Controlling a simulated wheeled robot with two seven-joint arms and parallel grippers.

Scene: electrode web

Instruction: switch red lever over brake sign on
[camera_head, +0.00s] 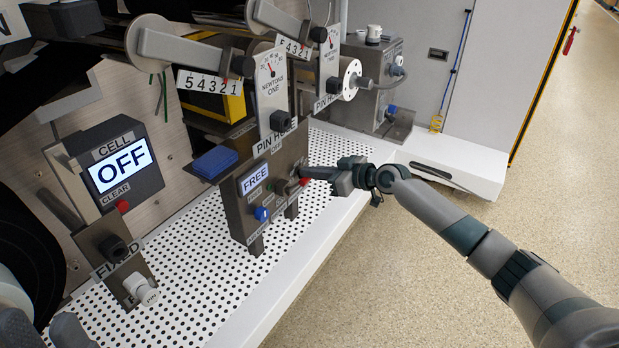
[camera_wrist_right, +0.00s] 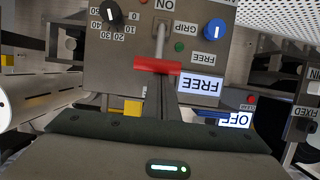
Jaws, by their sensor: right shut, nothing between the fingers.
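The red lever (camera_head: 304,181) is on the front of the grey control box (camera_head: 268,185). In the right wrist view, which shows the box upside down, its red crossbar (camera_wrist_right: 158,66) sits on a metal stem below the ON label (camera_wrist_right: 164,4). My right gripper (camera_head: 305,172) is shut and empty, with its fingertips close to the lever. In the wrist view the closed fingers (camera_wrist_right: 168,92) reach to the red bar; I cannot tell whether they touch it. I cannot read a brake sign. My left gripper is not in view; dark grey arm parts show at the lower left.
The box also carries a blue knob (camera_head: 262,214), a black dial (camera_wrist_right: 111,13) and a FREE display (camera_head: 255,179). A CELL display reading OFF (camera_head: 121,169) stands left. The white perforated deck (camera_head: 215,275) is mostly bare. Open floor (camera_head: 400,270) lies right.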

